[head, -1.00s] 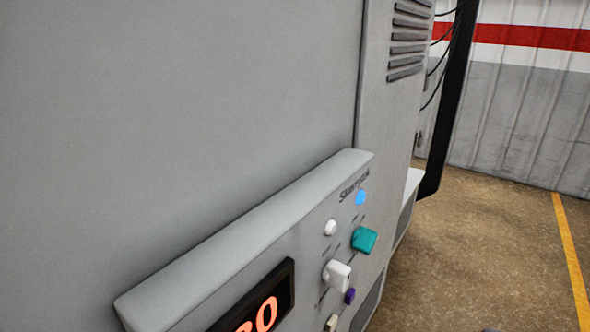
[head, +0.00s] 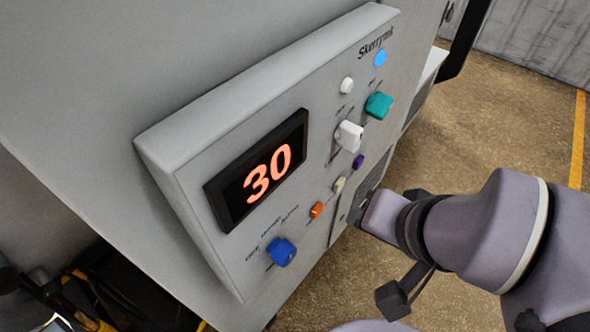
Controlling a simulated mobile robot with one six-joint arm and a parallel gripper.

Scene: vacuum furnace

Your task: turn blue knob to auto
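The blue knob (head: 282,252) sits low on the front face of the grey control panel (head: 225,255), below the display. Small printed labels fan around its upper left side. They are too small to read surely, and the knob's exact setting cannot be told. My gripper (head: 385,235) is at the end of my arm, to the right of the blue knob and apart from it. I see it partly from behind, with dark finger parts showing. Whether its fingers are open or shut is unclear. Nothing is visibly held.
The display (head: 268,172) reads 30 in orange. A teal knob (head: 379,105), white knob (head: 348,135), purple button (head: 358,161) and orange knob (head: 316,210) share the panel. Dark clutter (head: 105,290) lies at lower left. Open floor (head: 520,110) lies to the right.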

